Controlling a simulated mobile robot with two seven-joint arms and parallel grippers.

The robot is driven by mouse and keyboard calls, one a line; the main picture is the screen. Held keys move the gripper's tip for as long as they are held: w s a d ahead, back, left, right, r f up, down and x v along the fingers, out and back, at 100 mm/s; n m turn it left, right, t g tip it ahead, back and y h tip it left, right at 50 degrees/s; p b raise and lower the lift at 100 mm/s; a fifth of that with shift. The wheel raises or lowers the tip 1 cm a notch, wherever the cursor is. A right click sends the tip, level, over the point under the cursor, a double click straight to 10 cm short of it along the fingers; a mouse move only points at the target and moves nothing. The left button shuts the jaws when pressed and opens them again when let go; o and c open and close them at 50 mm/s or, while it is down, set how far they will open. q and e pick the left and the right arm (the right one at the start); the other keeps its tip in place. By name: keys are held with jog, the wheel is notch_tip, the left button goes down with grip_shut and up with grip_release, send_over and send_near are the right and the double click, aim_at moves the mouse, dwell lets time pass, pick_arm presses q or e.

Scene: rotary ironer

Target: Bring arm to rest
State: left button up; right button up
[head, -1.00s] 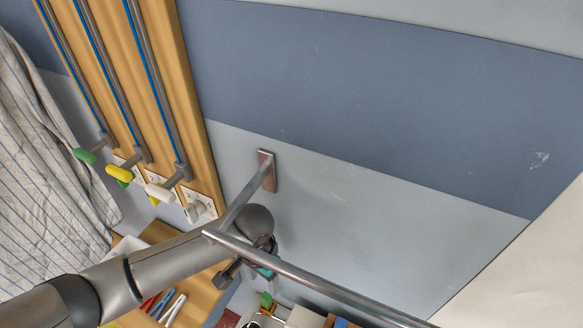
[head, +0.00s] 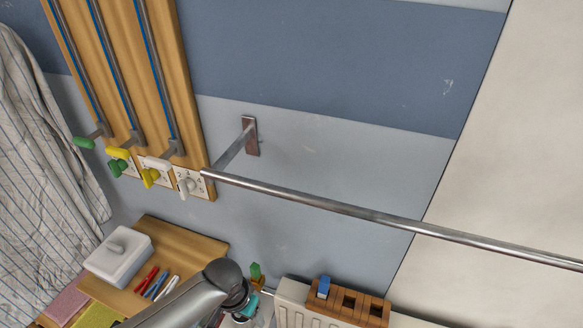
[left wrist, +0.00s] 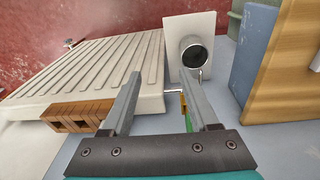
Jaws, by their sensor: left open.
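My left arm comes in at the bottom of the head view, and its gripper end (head: 246,306) is low, partly hidden by the wrist. In the left wrist view my left gripper (left wrist: 167,100) is open, with its two grey fingers apart and nothing between them. Beyond the fingers are a white ribbed panel (left wrist: 95,75) and a white plate with a round dark-faced knob (left wrist: 194,50). My right gripper is not in view.
A metal rail (head: 400,222) on a wall bracket (head: 250,136) crosses above the arm. A wooden shelf (head: 190,247) holds a white lidded box (head: 118,258) and several pens. A wooden slotted block (head: 350,305) sits by the ribbed panel. Striped cloth (head: 45,190) hangs left.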

pick_arm(q)
jog(key=s+a+f+n+b, duration=0.1)
jog(key=s+a+f+b, duration=0.15)
jog(key=f, duration=0.45)
jog(key=s+a+f+b, duration=0.1)
jog(key=s+f+b, duration=0.15)
jog(key=f, duration=0.45)
jog(key=s+a+f+n+b, duration=0.1)
jog(key=s+a+f, duration=0.1)
jog(key=s+f, duration=0.35)
jog(key=s+a+f+b, duration=0.1)
jog(key=s+f+b, duration=0.1)
jog(key=s+f, duration=0.5)
jog(key=s+a+f+y+b, duration=0.1)
jog(key=s+a+f+b, duration=0.1)
jog(key=s+f, duration=0.6)
jog(key=s+b, duration=0.1)
jog(key=s, duration=0.5)
jog(key=shift+s+a, duration=0.2)
jog(key=shift+s, duration=0.1)
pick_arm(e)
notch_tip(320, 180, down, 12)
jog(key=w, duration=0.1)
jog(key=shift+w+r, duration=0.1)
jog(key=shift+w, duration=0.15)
